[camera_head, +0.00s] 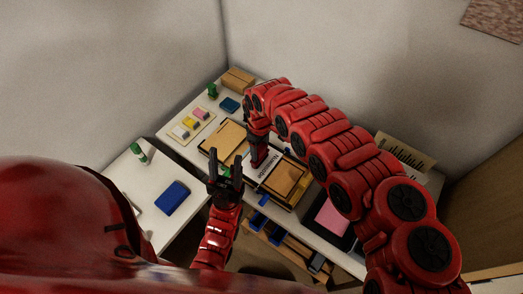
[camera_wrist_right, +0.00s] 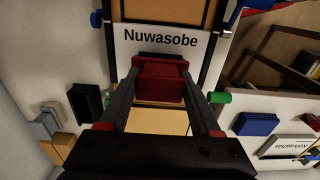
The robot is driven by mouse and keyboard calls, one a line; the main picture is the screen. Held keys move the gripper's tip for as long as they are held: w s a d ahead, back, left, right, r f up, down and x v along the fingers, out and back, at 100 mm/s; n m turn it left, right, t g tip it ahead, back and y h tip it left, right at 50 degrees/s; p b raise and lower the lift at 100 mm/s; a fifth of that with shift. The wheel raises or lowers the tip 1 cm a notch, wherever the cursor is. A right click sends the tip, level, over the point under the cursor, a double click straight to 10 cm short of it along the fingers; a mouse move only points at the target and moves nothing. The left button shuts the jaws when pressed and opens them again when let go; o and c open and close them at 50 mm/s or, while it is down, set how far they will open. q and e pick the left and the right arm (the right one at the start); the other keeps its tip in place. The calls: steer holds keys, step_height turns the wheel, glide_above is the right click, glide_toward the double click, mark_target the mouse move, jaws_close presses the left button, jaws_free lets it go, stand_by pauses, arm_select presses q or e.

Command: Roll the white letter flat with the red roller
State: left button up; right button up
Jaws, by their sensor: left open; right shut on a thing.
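The white letter (camera_wrist_right: 132,42), printed "Nuwasobe", lies on the work table under my right gripper (camera_wrist_right: 160,84). It also shows in the head view (camera_head: 268,168), partly covered by my right arm. My right gripper is shut on the dark red roller (camera_wrist_right: 160,76), which sits between its fingers over the letter's lower part. I cannot tell whether the roller touches the letter. My left gripper (camera_head: 226,168) is open and empty, to the left of the letter in the head view, with its fingers pointing up.
A brown framed board (camera_head: 288,182) lies beside the letter. A blue block (camera_head: 172,197) and a green-topped item (camera_head: 139,153) are on the left table. A tray of coloured blocks (camera_head: 190,124) and a cardboard box (camera_head: 238,79) stand farther back. A pink pad (camera_head: 332,216) lies right.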

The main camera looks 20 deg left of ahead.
steer(key=shift+w+a+f+b, duration=0.2)
steer(key=shift+a+b, duration=0.2)
steer(key=shift+b, duration=0.45)
steer(key=shift+w+a+r+b, duration=0.2)
steer(key=shift+a+b, duration=0.45)
steer(key=shift+b, duration=0.7)
steer(key=shift+s+d+r+p, duration=0.15)
steer(key=shift+d+p, duration=0.1)
steer(key=shift+p, duration=0.5)
steer(key=shift+s+d+p, duration=0.15)
steer(key=shift+d+p, duration=0.55)
steer(key=shift+p, duration=0.45)
steer(key=shift+s+d, duration=0.1)
steer(key=shift+d, duration=0.05)
